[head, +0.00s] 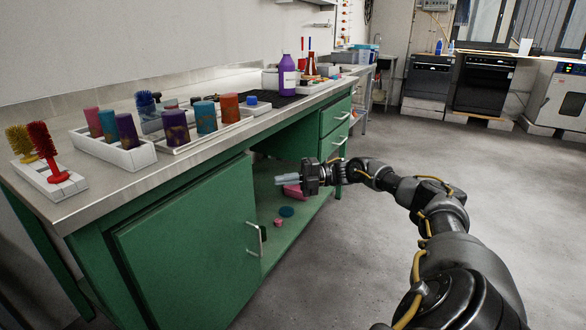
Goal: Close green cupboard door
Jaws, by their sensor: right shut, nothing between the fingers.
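The green cupboard door (185,245) is on the left front of the green bench, below the worktop. Its top edge runs almost along the cabinet front; I cannot tell if a small gap is left. Its silver handle (254,239) is near its right edge. My right gripper (276,182) points left, in front of the open bay beside the door, above and to the right of the handle. It is shut and empty, and seems apart from the door. My left gripper is not in view.
The open bay holds a pink container (293,192) and small items on its bottom shelf (297,229). Green drawers (336,115) are further right. The worktop (90,190) carries brushes, coloured cylinders and a purple bottle (287,76). The grey floor (380,265) is clear.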

